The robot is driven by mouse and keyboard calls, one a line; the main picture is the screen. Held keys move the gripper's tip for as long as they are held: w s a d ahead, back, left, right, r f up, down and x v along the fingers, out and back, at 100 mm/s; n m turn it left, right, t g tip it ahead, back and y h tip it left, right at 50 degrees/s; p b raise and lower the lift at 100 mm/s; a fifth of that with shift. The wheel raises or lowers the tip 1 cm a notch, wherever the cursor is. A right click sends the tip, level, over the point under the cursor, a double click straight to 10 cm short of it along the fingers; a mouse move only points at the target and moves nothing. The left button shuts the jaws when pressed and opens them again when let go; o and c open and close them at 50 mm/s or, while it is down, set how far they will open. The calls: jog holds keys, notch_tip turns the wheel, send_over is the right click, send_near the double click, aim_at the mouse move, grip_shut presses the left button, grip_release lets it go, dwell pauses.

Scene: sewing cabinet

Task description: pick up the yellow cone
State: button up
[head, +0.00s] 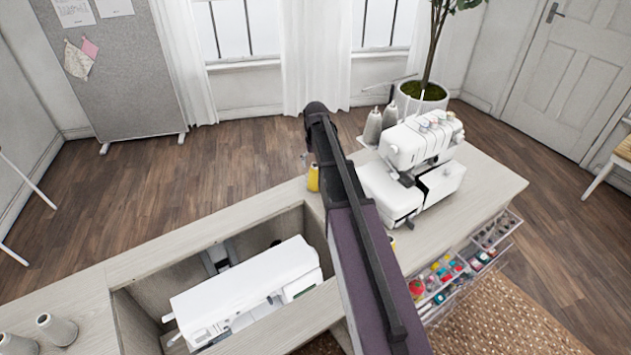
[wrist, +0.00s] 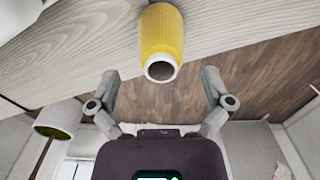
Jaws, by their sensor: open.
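The yellow cone (head: 313,178) stands on the cabinet top near its far edge, just left of my arm in the head view. In the wrist view, which looks upside down, the yellow cone (wrist: 162,32) shows its white, hollow tip toward my gripper. My gripper (wrist: 160,78) is open and empty. The cone's tip lies centred between the two fingertips in the picture, and the fingers do not appear to touch it.
A white serger (head: 418,145) stands right of my arm, with grey thread cones (head: 372,127) behind it. A white sewing machine (head: 245,292) sits in the cabinet's recess. A small yellowish thing (head: 391,243) peeks out beside my arm. More grey cones (head: 57,329) stand at lower left.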

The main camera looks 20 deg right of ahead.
aim_at(316, 174)
jog(key=shift+f, duration=0.1)
jog(key=shift+f+b, duration=2.5)
jog(key=shift+b, duration=0.1)
jog(key=c, duration=1.1)
